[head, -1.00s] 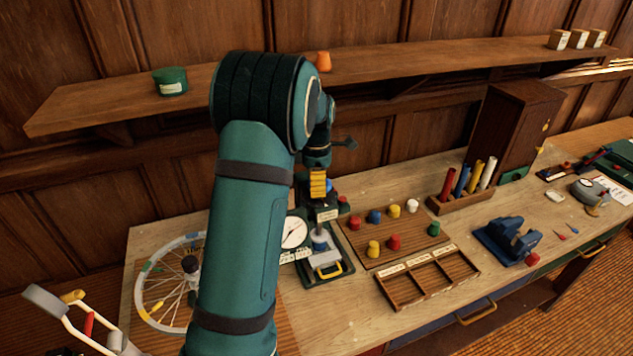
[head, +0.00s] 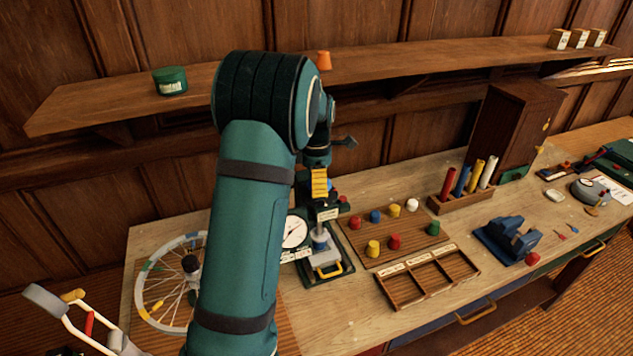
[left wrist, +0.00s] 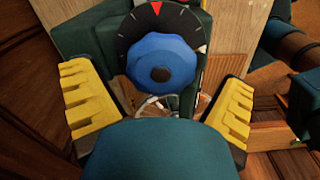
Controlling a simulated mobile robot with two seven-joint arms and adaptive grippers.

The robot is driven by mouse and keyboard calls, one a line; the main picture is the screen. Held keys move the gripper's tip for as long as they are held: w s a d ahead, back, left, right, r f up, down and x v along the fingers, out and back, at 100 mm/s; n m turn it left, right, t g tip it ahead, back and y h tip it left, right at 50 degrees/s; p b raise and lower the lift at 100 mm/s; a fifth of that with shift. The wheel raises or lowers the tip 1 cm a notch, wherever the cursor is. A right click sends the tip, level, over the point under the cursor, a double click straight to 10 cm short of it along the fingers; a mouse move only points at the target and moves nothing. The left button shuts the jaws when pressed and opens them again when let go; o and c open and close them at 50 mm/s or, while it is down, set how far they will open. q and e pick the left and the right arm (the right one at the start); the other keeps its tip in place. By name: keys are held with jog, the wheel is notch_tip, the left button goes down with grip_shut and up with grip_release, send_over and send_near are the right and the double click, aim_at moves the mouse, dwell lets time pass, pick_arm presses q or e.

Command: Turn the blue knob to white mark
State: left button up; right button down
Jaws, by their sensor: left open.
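My right gripper is not in view.
A white gauge (head: 294,232) stands by the device. To the right are a board of coloured pegs (head: 405,248), a wooden divided tray (head: 430,279) and a blue vise-like tool (head: 507,240). A spoked wheel (head: 165,305) lies at left. A shelf (head: 420,68) runs behind.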

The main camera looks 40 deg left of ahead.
pick_arm(q)
notch_tip(320, 180, up, 12)
dwell(0.6)
dwell(0.5)
